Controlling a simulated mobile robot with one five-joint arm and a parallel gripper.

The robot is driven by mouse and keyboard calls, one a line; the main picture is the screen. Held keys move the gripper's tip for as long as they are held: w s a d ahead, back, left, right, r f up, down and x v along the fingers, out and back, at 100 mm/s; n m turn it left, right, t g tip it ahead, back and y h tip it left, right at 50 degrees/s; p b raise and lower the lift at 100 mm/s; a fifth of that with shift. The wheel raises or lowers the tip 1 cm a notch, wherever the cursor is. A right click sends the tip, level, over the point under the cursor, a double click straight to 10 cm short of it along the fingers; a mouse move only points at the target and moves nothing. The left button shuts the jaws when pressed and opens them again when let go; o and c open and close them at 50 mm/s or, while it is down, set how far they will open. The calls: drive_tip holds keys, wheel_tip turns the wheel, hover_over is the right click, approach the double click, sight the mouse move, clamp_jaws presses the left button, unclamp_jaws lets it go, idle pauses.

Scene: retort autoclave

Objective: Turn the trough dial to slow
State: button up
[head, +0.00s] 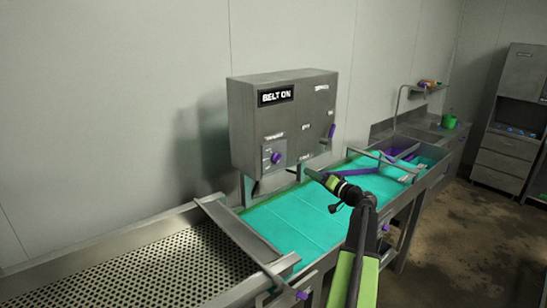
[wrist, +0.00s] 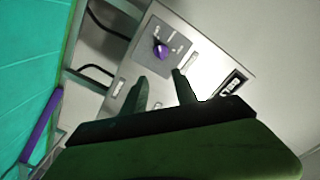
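A purple dial knob (head: 277,158) sits on a small grey plate on the front of the grey control box (head: 240,125). Its plate has small marks and a label too small to read. In the wrist view, the purple knob (wrist: 160,49) is beyond my fingertips, apart from them. My gripper (wrist: 159,76) is open with nothing between its fingers. In the head view, my gripper (head: 314,174) is over the teal belt, to the right of the knob and a little lower.
A "BELT ON" sign (head: 276,96) is on the box's upper left. A purple lever (head: 331,131) is on its right side. The teal belt (head: 285,225) runs beneath, beside a perforated metal trough (head: 150,270). Another purple knob (head: 302,295) is low in front.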

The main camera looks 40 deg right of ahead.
sight(280, 159)
drive_tip(key=shift+w+a+r, duration=0.1)
drive_tip(key=shift+w+r, duration=0.05)
drive_tip(key=w, duration=1.1)
drive_tip(key=w+d, duration=0.1)
drive_tip(key=w, duration=0.5)
drive_tip(key=shift+w, duration=0.1)
clamp_jaws()
